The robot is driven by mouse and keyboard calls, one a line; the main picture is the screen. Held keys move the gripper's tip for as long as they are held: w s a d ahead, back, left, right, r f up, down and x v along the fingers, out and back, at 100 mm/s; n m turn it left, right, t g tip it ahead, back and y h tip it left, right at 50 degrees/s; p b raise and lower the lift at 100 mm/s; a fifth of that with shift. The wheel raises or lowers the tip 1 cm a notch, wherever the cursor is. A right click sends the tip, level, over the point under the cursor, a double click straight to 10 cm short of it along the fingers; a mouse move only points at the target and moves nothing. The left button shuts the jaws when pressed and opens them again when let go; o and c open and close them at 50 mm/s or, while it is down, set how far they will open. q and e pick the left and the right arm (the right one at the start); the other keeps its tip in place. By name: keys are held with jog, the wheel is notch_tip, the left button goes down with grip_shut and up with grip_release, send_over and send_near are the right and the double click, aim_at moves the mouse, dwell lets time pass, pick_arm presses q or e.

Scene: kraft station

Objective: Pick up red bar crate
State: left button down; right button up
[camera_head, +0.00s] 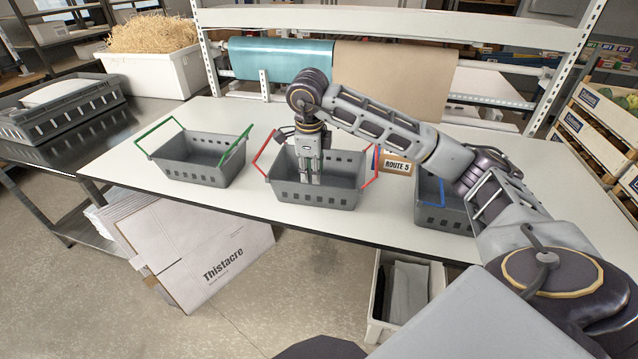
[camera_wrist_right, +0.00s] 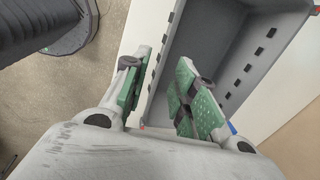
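The red bar crate (camera_head: 340,197) is a grey slotted basket with red bars raised at its left and right ends. It stands in the middle of the white table. My right gripper (camera_head: 311,173) points down at its front wall. In the right wrist view, my right gripper (camera_wrist_right: 160,97) is open. One finger is outside the grey crate (camera_wrist_right: 215,50) and the other is over its inside, with the wall's rim between them. Contact with the wall cannot be told. My left gripper is not in view.
A green-barred crate (camera_head: 190,170) stands to the left on the table (camera_head: 250,222). A blue-barred crate (camera_head: 428,212) is at the right, partly behind my right arm. A "ROUTE 5" box (camera_head: 397,167) sits behind, and paper rolls (camera_head: 390,78) hang at the back.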

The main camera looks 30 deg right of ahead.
jog(key=shift+d, duration=0.2)
jog(key=p, duration=0.1)
send_over(315, 206)
jog(key=s, duration=0.1)
jog(key=shift+a+f, duration=0.15)
jog(key=shift+f, duration=1.25)
jog(key=shift+a+f, duration=0.15)
jog(key=shift+f, duration=1.3)
jog(key=shift+a+f, duration=0.15)
jog(key=shift+f, duration=1.25)
jog(key=shift+w+d+f+p, duration=0.2)
jog(key=shift+f+p, duration=0.2)
jog(key=shift+f, duration=0.55)
jog(key=shift+w+d+f+p, duration=0.15)
jog(key=shift+f+p, duration=0.2)
jog(key=shift+f, duration=1.2)
jog(key=shift+w, duration=0.1)
jog(key=shift+c, duration=0.2)
